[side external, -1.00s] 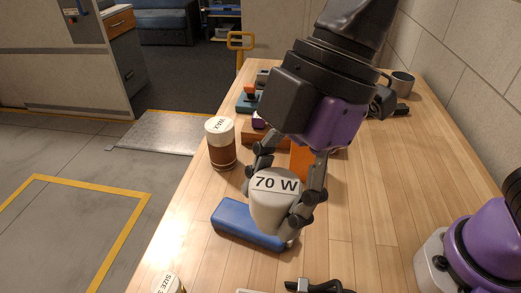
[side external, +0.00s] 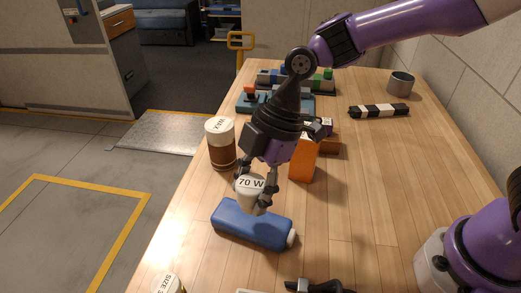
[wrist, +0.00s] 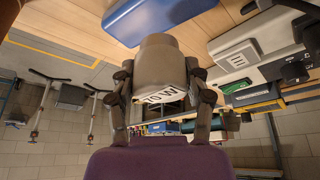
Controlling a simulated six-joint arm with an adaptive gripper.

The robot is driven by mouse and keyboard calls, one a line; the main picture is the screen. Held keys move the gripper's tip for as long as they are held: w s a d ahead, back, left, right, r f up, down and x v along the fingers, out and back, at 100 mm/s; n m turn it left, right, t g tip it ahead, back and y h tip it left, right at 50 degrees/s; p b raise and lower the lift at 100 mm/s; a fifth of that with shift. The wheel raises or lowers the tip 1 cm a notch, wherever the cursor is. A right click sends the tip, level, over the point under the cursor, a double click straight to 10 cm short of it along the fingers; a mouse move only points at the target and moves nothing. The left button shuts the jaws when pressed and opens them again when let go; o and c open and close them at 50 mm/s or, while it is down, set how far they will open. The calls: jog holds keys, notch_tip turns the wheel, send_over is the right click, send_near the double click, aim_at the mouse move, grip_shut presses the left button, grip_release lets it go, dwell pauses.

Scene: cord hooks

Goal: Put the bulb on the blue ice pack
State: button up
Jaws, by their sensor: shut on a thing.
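The bulb (side external: 251,194) is a pale grey, cup-like piece with "70 W" on its top. My gripper (side external: 256,200) is shut on it, with a finger on each side. The bulb appears over the far edge of the blue ice pack (side external: 240,225), which lies flat on the table with a pale cap at its right end. I cannot tell whether the bulb touches the pack. In the wrist view the bulb (wrist: 160,62) sits between my fingers, and part of the ice pack (wrist: 150,18) shows at the top edge.
A brown jar with a white lid (side external: 221,145) stands left of my gripper. An orange box (side external: 303,160) stands close on the right. A striped bar (side external: 379,111) and a grey mug (side external: 401,83) lie farther back. The table's right side is mostly clear.

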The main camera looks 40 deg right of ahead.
aim_at(253, 205)
jog(key=shift+w+f, duration=0.1)
jog(key=shift+f, duration=1.95)
jog(key=shift+f, duration=0.1)
jog(key=o, duration=1.2)
jog(key=v, duration=1.2)
jog(key=s+d+r+m+t+h, duration=0.1)
jog(key=s+d+m, duration=0.3)
jog(key=d+m, duration=0.4)
jog(key=s+d+r+m+t+h, duration=0.1)
jog(key=s+d+m+t+h, duration=0.2)
jog(key=d+m, duration=0.5)
jog(key=shift+s+d+m+t+h, duration=0.35)
jog(key=shift+s+m+t, duration=0.25)
jog(key=shift+m+t, duration=0.3)
